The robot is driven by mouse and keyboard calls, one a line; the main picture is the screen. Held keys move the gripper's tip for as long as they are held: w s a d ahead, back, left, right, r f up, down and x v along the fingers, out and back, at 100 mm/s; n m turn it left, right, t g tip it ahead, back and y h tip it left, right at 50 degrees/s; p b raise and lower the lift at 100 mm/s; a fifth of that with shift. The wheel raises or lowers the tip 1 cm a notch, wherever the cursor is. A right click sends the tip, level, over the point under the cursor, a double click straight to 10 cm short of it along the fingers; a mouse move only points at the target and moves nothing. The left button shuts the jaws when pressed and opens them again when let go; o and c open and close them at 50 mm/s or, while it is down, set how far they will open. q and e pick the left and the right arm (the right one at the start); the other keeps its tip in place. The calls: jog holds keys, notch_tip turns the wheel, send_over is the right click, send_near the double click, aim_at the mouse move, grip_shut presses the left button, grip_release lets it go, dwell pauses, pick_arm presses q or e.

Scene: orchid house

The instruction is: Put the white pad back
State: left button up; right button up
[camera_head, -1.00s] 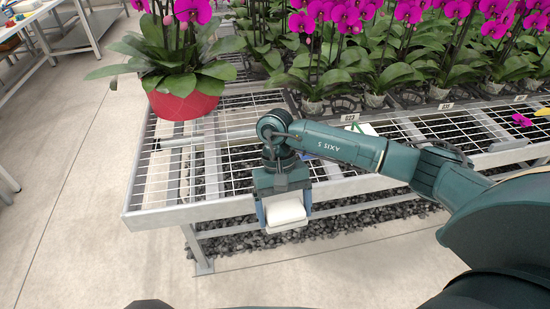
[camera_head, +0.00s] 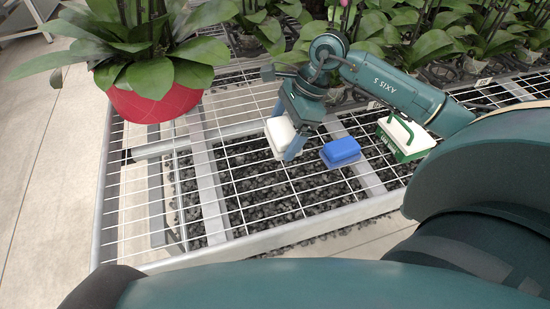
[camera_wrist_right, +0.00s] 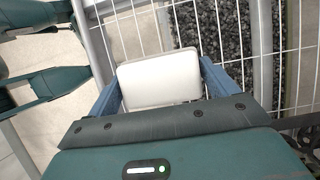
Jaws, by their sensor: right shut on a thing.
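The white pad (camera_head: 279,133) is between the fingers of my right gripper (camera_head: 287,138), just above the wire bench in the head view. It also shows in the right wrist view (camera_wrist_right: 160,79), with a blue finger against each side. My right gripper is shut on it. I cannot tell whether the pad touches the mesh. My left gripper is not in view.
A blue block (camera_head: 341,152) lies on the wire bench (camera_head: 225,167) right of the pad. A green-and-white box (camera_head: 404,137) stands farther right. A red pot (camera_head: 155,101) with leafy plant stands at left. Mesh in front is clear.

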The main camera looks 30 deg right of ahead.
send_over(277, 171)
jog(key=d, duration=0.2)
jog(key=f, duration=0.4)
jog(key=shift+s+a+f, duration=0.2)
jog(key=shift+s+f, duration=0.05)
jog(key=shift+f, duration=2.25)
jog(key=shift+f, duration=0.2)
jog(key=o, duration=0.9)
jog(key=shift+c, duration=0.2)
jog(key=shift+r, duration=0.1)
jog(key=shift+r, duration=0.2)
jog(key=v, duration=1.2)
